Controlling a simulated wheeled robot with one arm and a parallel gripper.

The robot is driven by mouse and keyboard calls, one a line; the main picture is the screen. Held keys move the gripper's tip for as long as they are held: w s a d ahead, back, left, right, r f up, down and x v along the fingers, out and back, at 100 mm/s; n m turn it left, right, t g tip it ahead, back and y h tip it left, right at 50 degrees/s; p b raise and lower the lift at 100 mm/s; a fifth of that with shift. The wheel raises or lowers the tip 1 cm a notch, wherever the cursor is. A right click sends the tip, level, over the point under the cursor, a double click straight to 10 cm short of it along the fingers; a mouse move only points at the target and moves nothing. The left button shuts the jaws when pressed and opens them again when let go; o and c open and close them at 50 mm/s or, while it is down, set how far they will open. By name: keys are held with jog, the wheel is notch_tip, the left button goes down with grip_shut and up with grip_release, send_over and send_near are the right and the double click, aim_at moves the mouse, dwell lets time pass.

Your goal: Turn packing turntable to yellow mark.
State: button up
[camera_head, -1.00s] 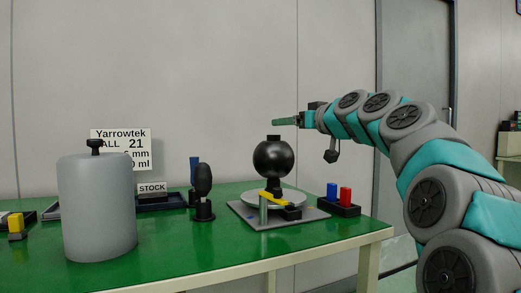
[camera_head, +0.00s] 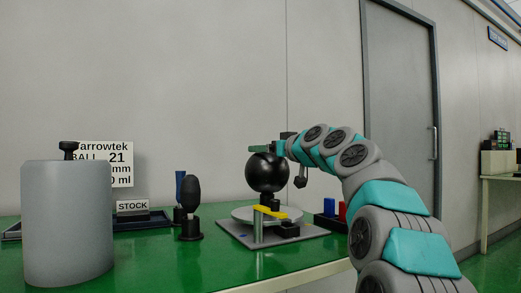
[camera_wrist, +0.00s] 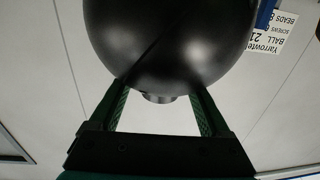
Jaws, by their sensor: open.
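The packing turntable is a pale grey disc (camera_head: 240,214) on a grey base plate (camera_head: 232,235) on the green table. A glossy black ball (camera_head: 266,172) stands over the disc. A yellow bar (camera_head: 278,213) sits on a post at the disc's front edge. My gripper (camera_head: 256,149) is open at the top of the ball, and its fingers overlap the ball in the head view. In the wrist view the open fingers (camera_wrist: 158,92) point towards the ball (camera_wrist: 170,40), with a small grey cap (camera_wrist: 158,98) showing between them. Contact cannot be told.
A large grey cylinder (camera_head: 67,225) stands at the front left. A black oval piece on a stand (camera_head: 190,195) is left of the turntable. A bin with blue (camera_head: 329,207) and red (camera_head: 342,211) blocks sits at right, partly behind my arm. A STOCK sign (camera_head: 132,206) stands behind.

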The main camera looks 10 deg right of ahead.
jog(key=shift+x, duration=1.5)
grip_shut()
